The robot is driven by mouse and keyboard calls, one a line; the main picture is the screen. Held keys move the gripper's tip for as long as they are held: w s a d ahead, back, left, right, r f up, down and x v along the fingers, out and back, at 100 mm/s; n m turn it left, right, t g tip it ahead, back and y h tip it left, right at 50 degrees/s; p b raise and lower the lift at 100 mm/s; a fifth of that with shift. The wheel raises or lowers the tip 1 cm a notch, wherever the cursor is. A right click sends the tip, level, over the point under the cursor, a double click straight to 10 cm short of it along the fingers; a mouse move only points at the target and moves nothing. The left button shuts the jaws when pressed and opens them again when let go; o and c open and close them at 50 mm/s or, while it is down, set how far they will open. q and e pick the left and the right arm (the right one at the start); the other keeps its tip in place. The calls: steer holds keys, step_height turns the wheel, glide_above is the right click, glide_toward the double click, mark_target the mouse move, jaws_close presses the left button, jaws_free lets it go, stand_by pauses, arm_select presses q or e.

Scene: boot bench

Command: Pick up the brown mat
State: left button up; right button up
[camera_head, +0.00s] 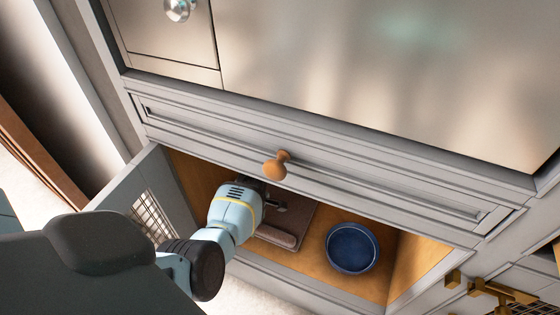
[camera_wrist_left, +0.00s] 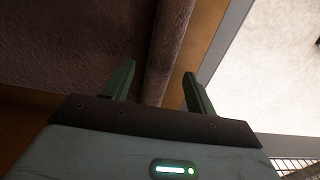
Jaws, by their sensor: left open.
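The brown mat (camera_head: 302,216) lies inside the open lower compartment of the bench, left of a blue bowl. One edge of it is curled into a roll, seen at the front in the head view. In the left wrist view the mat (camera_wrist_left: 70,38) fills the upper left, with its rolled edge running down the middle. My left gripper (camera_wrist_left: 157,85) is open, with one finger on each side of the roll's line in that view. In the head view my left gripper (camera_head: 268,205) reaches over the mat and hides part of it. Contact cannot be told. My right gripper is not in view.
The blue bowl (camera_head: 352,248) stands on the wooden compartment floor (camera_head: 376,286). A drawer front with an orange-brown knob (camera_head: 276,164) is above the opening. An open door with a mesh panel (camera_head: 147,212) stands at the left. Brass hardware (camera_head: 497,291) is at the lower right.

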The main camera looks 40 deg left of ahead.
arm_select(q)
steer(key=shift+f, duration=0.35)
steer(key=shift+w+r, duration=0.1)
steer(key=shift+r, duration=0.05)
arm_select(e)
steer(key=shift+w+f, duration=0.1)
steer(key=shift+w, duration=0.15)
arm_select(q)
steer(key=c, duration=1.1)
jaws_close()
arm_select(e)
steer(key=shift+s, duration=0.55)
